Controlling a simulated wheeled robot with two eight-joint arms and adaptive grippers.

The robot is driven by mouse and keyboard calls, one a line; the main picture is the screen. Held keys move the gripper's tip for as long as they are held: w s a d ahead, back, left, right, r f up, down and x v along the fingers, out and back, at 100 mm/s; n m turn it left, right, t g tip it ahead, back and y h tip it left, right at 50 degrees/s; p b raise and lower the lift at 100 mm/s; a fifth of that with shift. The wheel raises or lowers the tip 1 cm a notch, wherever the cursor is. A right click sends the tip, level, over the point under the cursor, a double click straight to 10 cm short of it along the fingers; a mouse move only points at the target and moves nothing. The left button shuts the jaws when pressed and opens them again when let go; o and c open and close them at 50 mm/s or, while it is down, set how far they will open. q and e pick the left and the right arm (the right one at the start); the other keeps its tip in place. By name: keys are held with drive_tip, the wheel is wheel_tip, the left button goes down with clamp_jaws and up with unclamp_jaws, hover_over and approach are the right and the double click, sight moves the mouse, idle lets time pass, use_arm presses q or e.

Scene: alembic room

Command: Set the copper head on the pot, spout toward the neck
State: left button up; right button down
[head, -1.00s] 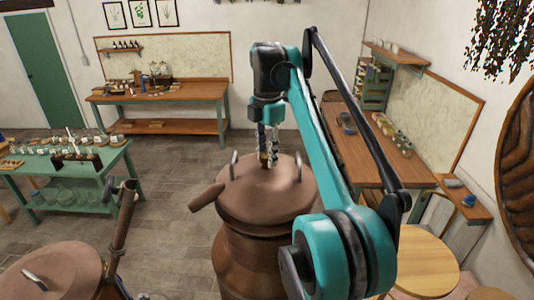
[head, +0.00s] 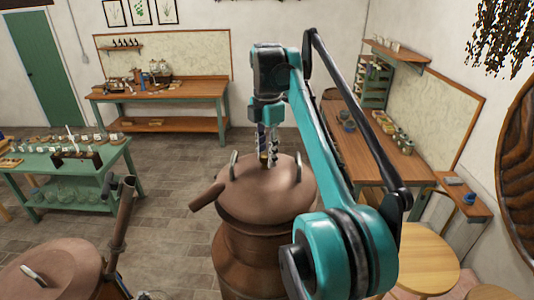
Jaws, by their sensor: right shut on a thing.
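The copper head (head: 265,200) is a broad domed lid with two upright metal handles. It is over the copper pot (head: 248,262), and its rim appears level on the pot's top; I cannot tell whether a small gap is left. Its short spout (head: 207,197) points left and slightly down, toward the copper neck (head: 122,222), a tilted pipe standing apart from the spout tip. My right gripper (head: 267,159) points straight down at the top of the head, shut on its top part; the grip itself is partly hidden. My left gripper is not in view.
Another copper vessel (head: 75,262) with a metal handle stands at lower left, beside the neck. A green table (head: 125,165) with glassware is at left. A wooden bench (head: 375,155) with jars and a round wooden stool (head: 425,262) are at right. Floor between is clear.

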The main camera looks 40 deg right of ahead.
drive_tip(key=shift+f, duration=0.2)
drive_tip(key=shift+f+b, duration=0.45)
drive_tip(key=shift+f, duration=0.8)
idle(1.5)
drive_tip(key=c, duration=1.1)
unclamp_jaws()
drive_tip(key=shift+s, duration=0.1)
drive_tip(key=shift+r, duration=3.75)
